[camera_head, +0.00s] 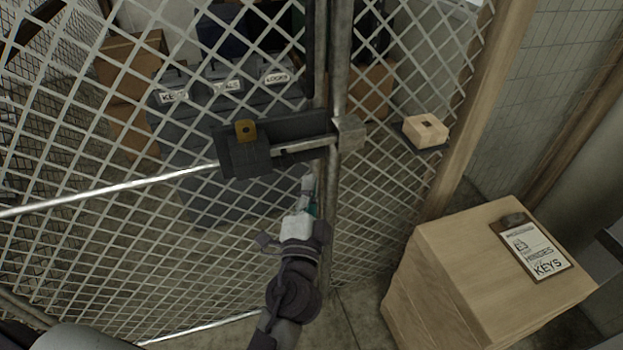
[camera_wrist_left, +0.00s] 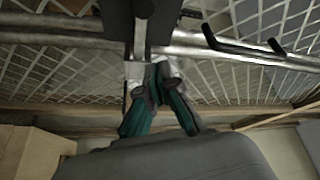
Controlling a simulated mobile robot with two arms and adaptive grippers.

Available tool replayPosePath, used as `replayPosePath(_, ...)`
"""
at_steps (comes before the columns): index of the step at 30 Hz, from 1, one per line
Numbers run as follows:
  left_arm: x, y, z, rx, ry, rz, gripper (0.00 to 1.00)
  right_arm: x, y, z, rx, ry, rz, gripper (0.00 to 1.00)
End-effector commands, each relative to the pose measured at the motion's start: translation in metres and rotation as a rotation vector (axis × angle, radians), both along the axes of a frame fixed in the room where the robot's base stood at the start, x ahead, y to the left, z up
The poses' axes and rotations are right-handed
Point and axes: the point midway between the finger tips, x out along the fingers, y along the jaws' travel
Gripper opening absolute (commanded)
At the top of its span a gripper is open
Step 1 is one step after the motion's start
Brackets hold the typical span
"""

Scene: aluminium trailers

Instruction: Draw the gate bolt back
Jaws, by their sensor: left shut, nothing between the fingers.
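The gate bolt (camera_head: 305,146) is a pale metal bar running across the dark lock plate (camera_head: 225,150) on the mesh gate. Its right end appears to reach the light metal block (camera_head: 348,133) on the post. My left gripper (camera_head: 308,182) is just below the bolt, in front of the gate's edge posts. It is shut and empty. In the left wrist view its fingers (camera_wrist_left: 150,85) come together below a dark upright part (camera_wrist_left: 120,22) that crosses a metal rail. Whether they touch the bolt or its handle cannot be told. My right gripper is not in view.
A wooden crate (camera_head: 440,285) with a clipboard (camera_head: 532,246) stands at the right. A small wooden block (camera_head: 425,130) sits on a ledge by the mesh. Labelled grey bins (camera_head: 215,115) and cardboard boxes (camera_head: 130,60) are behind the gate. A metal rail (camera_head: 110,190) crosses the gate.

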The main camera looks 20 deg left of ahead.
Motion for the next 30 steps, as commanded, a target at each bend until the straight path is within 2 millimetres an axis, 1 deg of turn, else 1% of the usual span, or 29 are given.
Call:
replayPosePath(1,0.009,0.001,0.007,0.000,-0.002,0.000,0.00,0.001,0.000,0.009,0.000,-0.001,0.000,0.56)
replayPosePath(3,0.023,0.003,0.010,0.002,-0.001,-0.001,0.00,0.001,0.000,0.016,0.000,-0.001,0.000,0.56)
replayPosePath(12,0.086,0.014,0.017,0.000,0.000,-0.001,0.00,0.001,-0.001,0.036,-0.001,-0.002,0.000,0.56)
replayPosePath(15,0.076,0.028,0.003,0.001,0.005,-0.001,0.00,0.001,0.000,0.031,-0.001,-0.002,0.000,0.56)
replayPosePath(19,0.070,0.039,-0.003,0.001,0.003,-0.001,0.00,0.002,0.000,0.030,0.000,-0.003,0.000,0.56)
replayPosePath(24,0.067,0.045,-0.006,-0.001,0.001,-0.003,0.00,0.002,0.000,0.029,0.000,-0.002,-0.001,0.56)
replayPosePath(30,0.067,0.045,-0.006,-0.002,0.002,-0.002,0.00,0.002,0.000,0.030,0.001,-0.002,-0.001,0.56)
